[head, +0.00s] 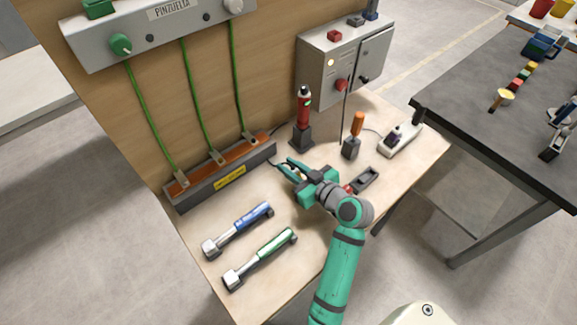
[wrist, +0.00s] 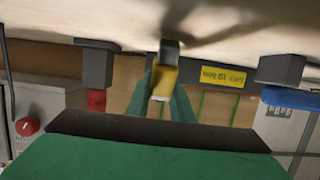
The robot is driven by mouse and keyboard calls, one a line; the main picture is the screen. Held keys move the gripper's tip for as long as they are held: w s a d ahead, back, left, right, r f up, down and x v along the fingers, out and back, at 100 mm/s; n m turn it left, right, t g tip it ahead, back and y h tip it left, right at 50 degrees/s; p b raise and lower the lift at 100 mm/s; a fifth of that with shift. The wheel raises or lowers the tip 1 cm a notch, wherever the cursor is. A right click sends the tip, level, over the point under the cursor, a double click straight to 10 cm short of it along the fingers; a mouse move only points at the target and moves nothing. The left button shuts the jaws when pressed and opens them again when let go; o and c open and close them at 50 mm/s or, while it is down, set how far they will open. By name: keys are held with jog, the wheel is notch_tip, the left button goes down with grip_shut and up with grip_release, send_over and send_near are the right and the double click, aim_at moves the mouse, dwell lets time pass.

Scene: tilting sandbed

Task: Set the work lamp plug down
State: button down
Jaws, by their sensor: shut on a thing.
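My gripper (head: 290,168) is low over the wooden bench, in front of the orange-topped grey rail. Its teal fingers (wrist: 162,100) are shut on a small yellow piece with a dark grey end (wrist: 164,80), which I take for the work lamp plug. In the wrist view the bench shows at the top, and the plug's dark end points toward it. Whether it touches the bench I cannot tell. In the head view the plug is mostly hidden between the fingers.
The rail (head: 228,172) with green cables lies behind the gripper. A red cylinder on a dark stand (head: 302,138) and an orange-handled tool (head: 356,128) stand right. A dark tray (head: 368,178) is right.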

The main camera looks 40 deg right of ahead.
jog(key=shift+s+d+f, duration=0.1)
jog(key=shift+d, duration=0.05)
jog(key=c, duration=1.6)
grip_release()
jog(key=shift+o, duration=0.2)
jog(key=shift+s+r, duration=0.2)
jog(key=shift+s, duration=0.1)
jog(key=v, duration=1.1)
jog(key=shift+s+r, duration=0.1)
jog(key=shift+s, duration=0.05)
